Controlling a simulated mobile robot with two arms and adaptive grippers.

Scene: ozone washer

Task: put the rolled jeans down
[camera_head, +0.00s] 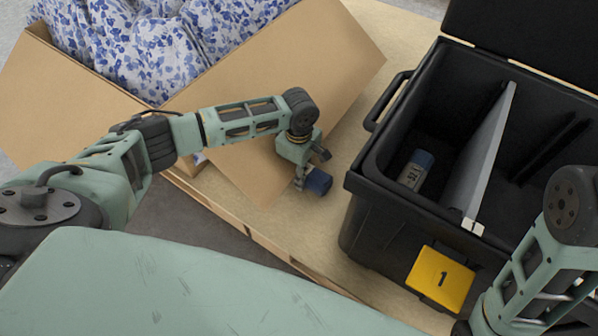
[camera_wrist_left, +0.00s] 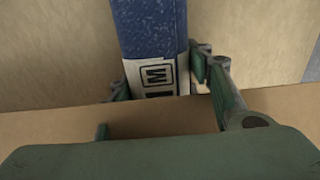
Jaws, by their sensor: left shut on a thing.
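The rolled jeans (camera_head: 319,182) are a dark blue roll at the tip of my left gripper (camera_head: 307,178). The left wrist view shows the blue roll (camera_wrist_left: 152,35) with a white band marked "M" between the fingers of my left gripper (camera_wrist_left: 166,88), which is shut on it. They are over the pale tabletop between the cardboard box and the black bin; I cannot tell whether the roll touches the surface. Part of the roll is hidden by the gripper. My right arm shows at the lower right, but its gripper is out of view.
The open cardboard box (camera_head: 266,75) holds blue-and-white floral fabric (camera_head: 150,50). The black bin (camera_head: 385,222) has a grey divider (camera_head: 485,150); a grey-blue roll with a white label (camera_head: 415,170) lies in its left compartment. A yellow "1" plate (camera_head: 440,279) is on its front.

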